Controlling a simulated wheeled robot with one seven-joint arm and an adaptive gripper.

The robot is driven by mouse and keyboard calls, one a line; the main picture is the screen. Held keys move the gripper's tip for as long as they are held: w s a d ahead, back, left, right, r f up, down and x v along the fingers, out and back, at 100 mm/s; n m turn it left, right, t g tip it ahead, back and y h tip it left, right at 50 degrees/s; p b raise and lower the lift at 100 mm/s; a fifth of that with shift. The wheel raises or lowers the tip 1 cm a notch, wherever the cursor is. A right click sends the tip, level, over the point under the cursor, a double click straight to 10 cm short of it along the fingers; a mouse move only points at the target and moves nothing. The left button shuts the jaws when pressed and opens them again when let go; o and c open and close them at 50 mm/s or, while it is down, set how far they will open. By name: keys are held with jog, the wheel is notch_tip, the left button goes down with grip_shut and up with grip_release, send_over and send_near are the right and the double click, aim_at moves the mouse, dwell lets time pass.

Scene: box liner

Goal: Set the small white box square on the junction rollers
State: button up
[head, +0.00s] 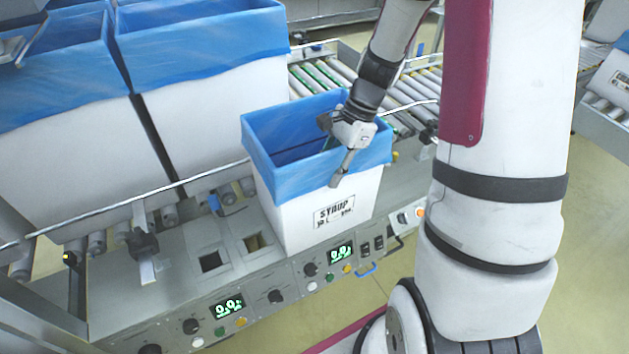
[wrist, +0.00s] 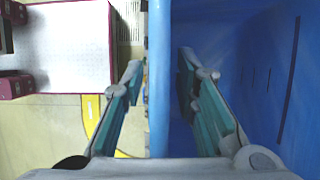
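The small white box (head: 325,215) has a blue liner folded over its rim and a SYRUP label on its front. It stands at the front side of the conveyor, against the control panel deck, and looks turned relative to the rail. Its underside contact is hidden. Junction rollers (head: 322,76) show behind it. My gripper (head: 336,152) points down over the box's front-right rim, one finger inside and one outside. In the wrist view the blue-lined wall (wrist: 159,110) runs between the spread fingers (wrist: 160,68), with gaps visible beside it.
Two larger blue-lined white boxes (head: 205,120) (head: 65,165) stand at the left behind a thin rail (head: 150,195). The control panel (head: 260,300) with knobs and green displays runs along the front. More rollers (head: 420,85) extend to the right. Floor is open at right.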

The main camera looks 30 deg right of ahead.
jog(key=shift+c, duration=0.2)
grip_shut()
dwell(0.4)
